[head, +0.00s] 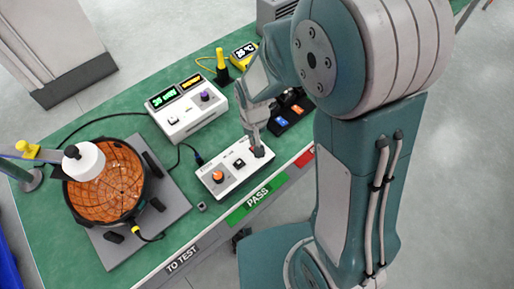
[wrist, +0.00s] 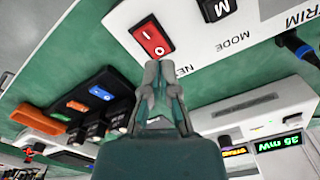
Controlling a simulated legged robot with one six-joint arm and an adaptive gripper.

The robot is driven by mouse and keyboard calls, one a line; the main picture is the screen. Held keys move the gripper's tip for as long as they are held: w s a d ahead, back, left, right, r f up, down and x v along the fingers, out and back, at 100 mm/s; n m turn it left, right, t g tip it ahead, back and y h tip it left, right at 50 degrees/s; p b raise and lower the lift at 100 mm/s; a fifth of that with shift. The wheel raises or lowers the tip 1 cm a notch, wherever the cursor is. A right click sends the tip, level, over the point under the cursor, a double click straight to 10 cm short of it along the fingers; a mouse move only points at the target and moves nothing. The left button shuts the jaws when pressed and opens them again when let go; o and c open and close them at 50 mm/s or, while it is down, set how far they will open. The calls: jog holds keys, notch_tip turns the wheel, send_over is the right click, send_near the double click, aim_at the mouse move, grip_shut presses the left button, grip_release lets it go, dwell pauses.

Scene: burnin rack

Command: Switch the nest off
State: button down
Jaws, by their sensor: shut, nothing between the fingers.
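The white control box (head: 225,186) lies on the green bench in the head view, with an orange knob at its left and a black MODE switch (head: 239,163) in the middle. At its right end is a red rocker switch, clear in the wrist view (wrist: 152,37) with white marks on its face. A label starting "NE" beside it is partly hidden by my fingers. My gripper (head: 257,148) is shut and empty, pointing down at the rocker; in the wrist view its fingertips (wrist: 160,68) are by the rocker's lower edge. I cannot tell whether they touch. Which side is pressed is unclear.
A white power unit (head: 189,111) with lit displays stands behind the box. A black holder with blue and orange items (wrist: 92,98) is close beside my gripper. A round orange-filled fixture (head: 105,190) sits on a grey plate at left. Cables cross the bench.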

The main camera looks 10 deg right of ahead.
jog(key=shift+r, duration=2.35)
jog(key=shift+s, duration=0.1)
